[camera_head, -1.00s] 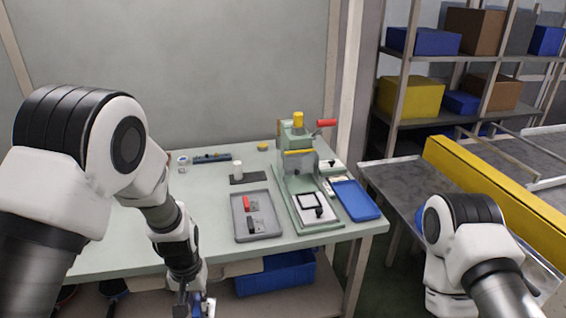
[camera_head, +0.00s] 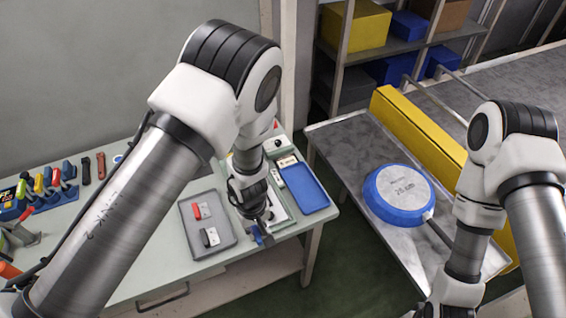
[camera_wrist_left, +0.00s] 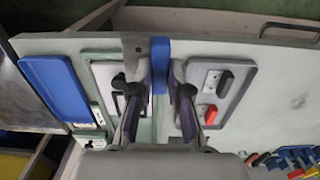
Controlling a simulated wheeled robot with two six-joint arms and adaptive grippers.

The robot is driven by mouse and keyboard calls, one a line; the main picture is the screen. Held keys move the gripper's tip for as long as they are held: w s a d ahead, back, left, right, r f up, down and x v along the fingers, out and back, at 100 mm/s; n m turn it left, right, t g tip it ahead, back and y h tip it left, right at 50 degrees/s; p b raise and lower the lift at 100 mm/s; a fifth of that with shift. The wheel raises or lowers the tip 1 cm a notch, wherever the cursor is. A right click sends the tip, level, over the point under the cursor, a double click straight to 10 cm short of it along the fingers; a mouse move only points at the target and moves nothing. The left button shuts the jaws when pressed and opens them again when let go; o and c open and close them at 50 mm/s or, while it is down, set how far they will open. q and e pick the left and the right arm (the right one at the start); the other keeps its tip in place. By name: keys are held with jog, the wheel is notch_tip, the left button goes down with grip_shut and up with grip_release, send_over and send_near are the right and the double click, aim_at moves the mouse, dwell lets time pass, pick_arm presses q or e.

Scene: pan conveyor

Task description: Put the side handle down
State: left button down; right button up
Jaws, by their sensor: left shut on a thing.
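My left gripper (camera_head: 262,232) is shut on a blue side handle (camera_head: 255,235) above the bench's front edge, by the press. In the left wrist view the blue handle (camera_wrist_left: 160,62) stands out between the two fingers (camera_wrist_left: 161,78). A grey tray (camera_head: 185,222) lies just left of the gripper, with a red handle (camera_head: 202,210) and a black handle (camera_head: 210,237) in it. The press and its plate (camera_head: 283,210) are mostly hidden behind my left arm. My right arm comes in from the right, but its gripper is out of view.
A blue tray (camera_head: 301,188) lies at the bench's right end. A blue pan (camera_head: 398,192) marked 20 cm rests on the metal conveyor table (camera_head: 345,150), beside a yellow rail (camera_head: 425,135). Several coloured tools (camera_head: 50,182) stand at the bench's left.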

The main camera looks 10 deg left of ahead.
pick_arm(q)
jog(key=shift+w+d+r, duration=0.15)
jog(key=shift+w+r, duration=0.05)
jog(key=shift+w, duration=0.25)
jog(key=shift+w+a+r+p, duration=0.1)
jog(key=shift+w+a+p, duration=0.2)
jog(key=shift+w+p, duration=0.25)
jog(key=w+b, duration=0.1)
jog(key=b, duration=0.1)
jog(key=w+a+f+b, duration=0.1)
jog(key=w+b, duration=0.1)
jog(key=b, duration=0.1)
jog(key=w+f+b, duration=0.1)
jog(key=w+b, duration=0.1)
jog(key=shift+a+f, duration=0.15)
jog(key=w+a+b, duration=0.1)
jog(key=w, duration=0.1)
jog(key=w+b, duration=0.2)
jog(key=w, duration=0.1)
jog(key=w+a+b, duration=0.1)
jog(key=w+b, duration=0.1)
jog(key=w, duration=0.1)
jog(key=shift+w+a, duration=0.25)
jog(key=shift+a, duration=0.05)
notch_tip(320, 180, down, 3)
jog(key=shift+s+b, duration=0.15)
jog(key=shift+b, duration=1.05)
jog(key=shift+d, duration=0.1)
pick_arm(e)
notch_tip(320, 180, down, 12)
